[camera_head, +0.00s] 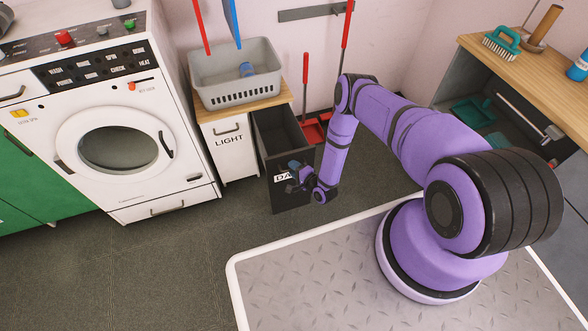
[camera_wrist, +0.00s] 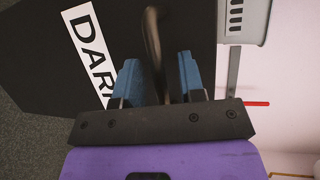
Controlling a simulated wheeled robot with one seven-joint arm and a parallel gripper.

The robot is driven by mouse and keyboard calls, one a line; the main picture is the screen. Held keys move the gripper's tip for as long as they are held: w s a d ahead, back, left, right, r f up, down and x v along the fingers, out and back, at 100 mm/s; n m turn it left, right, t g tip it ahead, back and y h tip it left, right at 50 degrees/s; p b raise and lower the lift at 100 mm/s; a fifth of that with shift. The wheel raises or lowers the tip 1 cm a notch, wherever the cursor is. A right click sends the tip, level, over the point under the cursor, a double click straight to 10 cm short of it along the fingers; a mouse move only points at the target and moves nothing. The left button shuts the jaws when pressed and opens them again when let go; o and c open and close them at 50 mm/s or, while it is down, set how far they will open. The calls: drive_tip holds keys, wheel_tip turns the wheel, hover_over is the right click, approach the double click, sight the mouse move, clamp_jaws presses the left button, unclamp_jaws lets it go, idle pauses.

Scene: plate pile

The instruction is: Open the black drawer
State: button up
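The black drawer (camera_head: 273,174) is pulled out from under the wood-topped cabinet, and its hollow inside shows. Its front carries a white label, which reads "DARK" in part in the wrist view (camera_wrist: 88,45). My gripper (camera_head: 294,176) is at the drawer front, beside the label. In the wrist view, its two blue fingers (camera_wrist: 158,75) stand apart on either side of the drawer's curved handle (camera_wrist: 153,35). Gaps show between the handle and both fingers. In the head view my gripper hides the handle and part of the label.
A white drawer labelled "LIGHT" (camera_head: 228,151) is shut to the left. A grey basket (camera_head: 237,75) sits on the wooden top (camera_head: 245,106). A white washing machine (camera_head: 115,120) stands farther left. Red dustpans (camera_head: 314,131) are behind the drawer. The floor in front is clear.

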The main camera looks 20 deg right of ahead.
drive_tip(key=shift+s, duration=0.1)
drive_tip(key=v, duration=1)
drive_tip(key=shift+s, duration=0.25)
drive_tip(key=shift+d+r, duration=0.1)
drive_tip(key=shift+d, duration=0.05)
